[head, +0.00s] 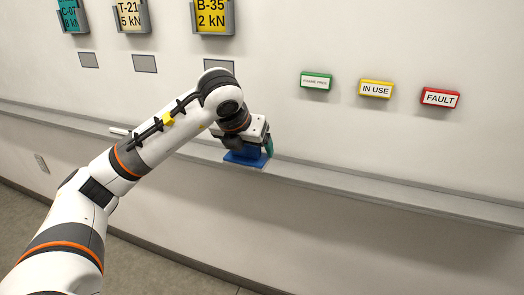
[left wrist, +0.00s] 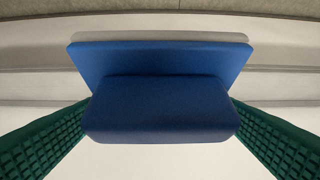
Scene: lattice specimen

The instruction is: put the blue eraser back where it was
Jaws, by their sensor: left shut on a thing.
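The blue eraser (head: 247,158) is at the grey ledge along the wall, under my left gripper (head: 252,148). In the left wrist view the eraser (left wrist: 160,108) fills the middle, with a raised blue grip and a wider blue base. The green ridged fingers of my left gripper (left wrist: 160,122) stand on both sides of the grip and are shut on it. A pale layer shows along the far edge of the base. Whether its underside touches the ledge I cannot tell. My right gripper is not in view.
The ledge (head: 390,194) runs along the wall and is clear to the right. A white stick-like thing (head: 119,131) lies on it to the left. Green (head: 316,81), yellow (head: 376,89) and red (head: 440,98) signs are on the wall. Holders with label cards (head: 212,16) hang above.

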